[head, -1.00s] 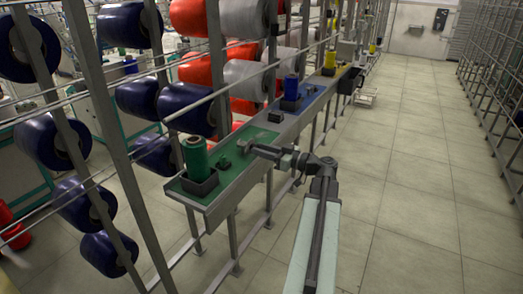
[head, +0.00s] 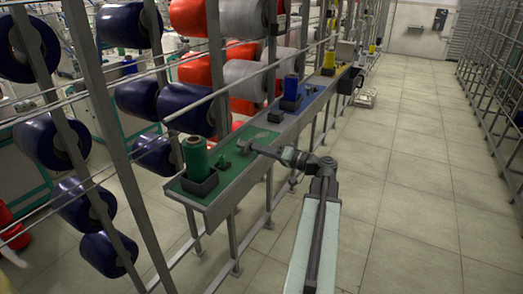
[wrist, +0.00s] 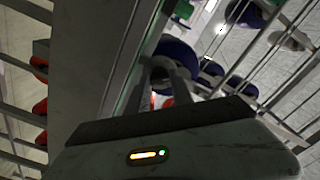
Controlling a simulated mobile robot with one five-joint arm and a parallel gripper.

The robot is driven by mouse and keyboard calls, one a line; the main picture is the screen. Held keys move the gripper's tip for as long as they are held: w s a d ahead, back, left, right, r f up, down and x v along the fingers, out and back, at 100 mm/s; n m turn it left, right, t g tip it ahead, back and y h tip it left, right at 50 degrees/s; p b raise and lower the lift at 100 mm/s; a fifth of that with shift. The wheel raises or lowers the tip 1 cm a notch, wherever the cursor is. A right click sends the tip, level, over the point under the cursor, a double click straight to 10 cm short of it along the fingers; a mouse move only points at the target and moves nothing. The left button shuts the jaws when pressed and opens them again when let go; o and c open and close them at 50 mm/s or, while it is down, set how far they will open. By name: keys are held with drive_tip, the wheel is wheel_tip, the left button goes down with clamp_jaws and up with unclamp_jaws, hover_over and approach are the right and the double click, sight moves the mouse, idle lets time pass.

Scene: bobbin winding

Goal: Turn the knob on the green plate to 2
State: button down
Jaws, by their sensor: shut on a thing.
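The green plate (head: 238,184) lies along the near end of the long grey ledge. My gripper (head: 244,145) is over the middle of this plate, at the end of my arm reaching in from the right. It is shut on the knob, which the gripper hides almost wholly, so its pointer and the numbers cannot be read. A pale marking (head: 263,137) shows on the plate just beyond the gripper.
A green bobbin (head: 196,155) stands in a dark holder at the plate's near end, with a small dark green fitting (head: 223,161) beside it. A blue bobbin (head: 291,87) stands farther along. Rails and large spools (head: 186,108) crowd the left; floor on the right is free.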

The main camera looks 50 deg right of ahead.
drive_tip(key=shift+m, duration=0.9)
drive_tip(key=c, duration=1.1)
unclamp_jaws()
drive_tip(key=shift+s, duration=0.15)
drive_tip(key=v, duration=0.7)
drive_tip(key=shift+s+d, duration=0.15)
drive_tip(key=shift+s, duration=0.15)
drive_tip(key=shift+s+f, duration=0.1)
